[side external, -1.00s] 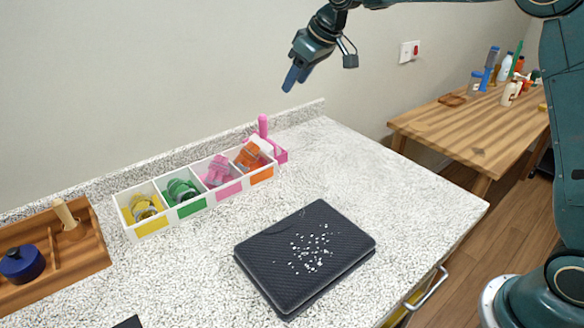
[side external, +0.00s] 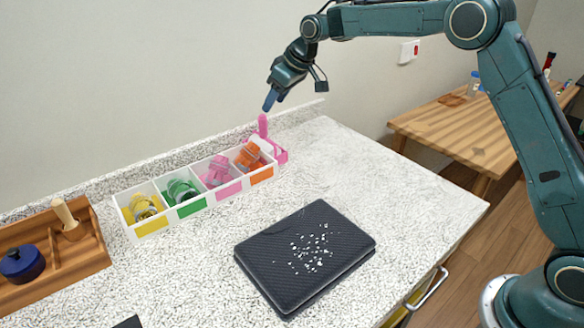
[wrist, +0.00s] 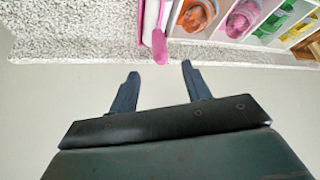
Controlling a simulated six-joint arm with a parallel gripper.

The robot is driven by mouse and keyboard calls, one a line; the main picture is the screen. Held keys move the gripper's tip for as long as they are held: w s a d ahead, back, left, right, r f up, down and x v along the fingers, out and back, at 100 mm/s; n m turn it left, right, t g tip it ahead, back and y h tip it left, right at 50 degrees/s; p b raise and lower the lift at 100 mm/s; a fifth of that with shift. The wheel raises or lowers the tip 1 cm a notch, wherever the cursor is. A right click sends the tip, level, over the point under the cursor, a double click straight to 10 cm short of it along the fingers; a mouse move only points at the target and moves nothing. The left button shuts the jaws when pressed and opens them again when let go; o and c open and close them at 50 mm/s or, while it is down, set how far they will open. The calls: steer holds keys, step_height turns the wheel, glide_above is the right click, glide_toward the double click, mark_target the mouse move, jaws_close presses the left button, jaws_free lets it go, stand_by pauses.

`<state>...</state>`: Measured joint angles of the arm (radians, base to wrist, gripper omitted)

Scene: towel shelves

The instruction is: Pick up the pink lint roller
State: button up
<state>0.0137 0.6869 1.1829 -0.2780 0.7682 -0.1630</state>
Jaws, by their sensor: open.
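The pink lint roller stands at the back of the counter, with its pink handle (side external: 263,126) pointing up, beside the orange end of the white bin row. A white roller part shows low down, in or against a pink holder (side external: 282,156). In the wrist view the handle (wrist: 159,47) lies beyond and between my fingertips. My gripper (side external: 269,101) is above the handle and apart from it, fingers pointing down. The wrist view shows the gripper (wrist: 160,70) open and empty.
A white divided box (side external: 193,206) with colored fronts holds bagged items left of the roller. A dark folded towel (side external: 266,266) with white specks lies mid-counter. A wooden tray (side external: 93,262) is at left. The wall stands close behind the roller. The right counter is clear.

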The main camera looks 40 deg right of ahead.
mark_target(260, 125)
steer(key=shift+x, duration=2.65)
steer(key=shift+x, duration=2.55)
steer(key=shift+w, duration=0.1)
steer(key=shift+r, duration=0.1)
jaws_close()
